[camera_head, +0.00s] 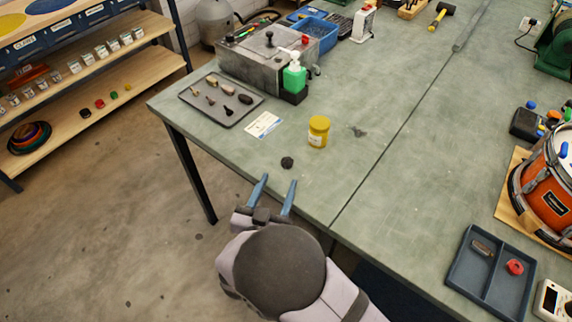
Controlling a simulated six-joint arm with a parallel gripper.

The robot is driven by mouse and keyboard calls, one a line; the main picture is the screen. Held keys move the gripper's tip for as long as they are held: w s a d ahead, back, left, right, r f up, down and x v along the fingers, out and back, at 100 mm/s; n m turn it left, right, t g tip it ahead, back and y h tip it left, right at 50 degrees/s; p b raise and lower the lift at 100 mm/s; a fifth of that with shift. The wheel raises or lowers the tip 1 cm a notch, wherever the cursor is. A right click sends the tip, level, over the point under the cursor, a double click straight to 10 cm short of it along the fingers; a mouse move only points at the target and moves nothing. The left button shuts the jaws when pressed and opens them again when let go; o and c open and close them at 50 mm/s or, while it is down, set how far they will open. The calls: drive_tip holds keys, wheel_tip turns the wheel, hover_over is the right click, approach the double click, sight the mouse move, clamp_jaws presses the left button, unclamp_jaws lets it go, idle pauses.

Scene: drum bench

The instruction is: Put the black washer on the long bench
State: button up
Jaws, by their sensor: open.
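A small dark, roughly round piece (287,163), which may be the black washer, lies on the green-grey top of the long bench (225,155) near its front edge; I cannot make out a hole in it. My gripper (280,180) has two blue fingers spread apart with nothing between them. Its fingertips point at the dark piece, just short of it in the picture. Another small dark thing (357,131) lies farther back on the bench, too small to identify.
Beyond are a tray of small parts (215,112), a metal box (260,65) and a green bottle (294,75). At right are a divided tray (485,285) and an orange drum (548,190).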

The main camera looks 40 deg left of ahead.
sight(286, 165)
drive_tip(key=shift+f+b, duration=0.25)
drive_tip(key=shift+b, duration=0.25)
drive_tip(key=shift+w+r, duration=0.1)
drive_tip(key=shift+w, duration=0.1)
drive_tip(key=shift+p+x, duration=0.7)
drive_tip(key=shift+x, duration=0.65)
drive_tip(key=shift+p+x, duration=0.55)
drive_tip(key=shift+x, duration=1.6)
drive_tip(key=shift+s, duration=0.1)
drive_tip(key=c, duration=1.1)
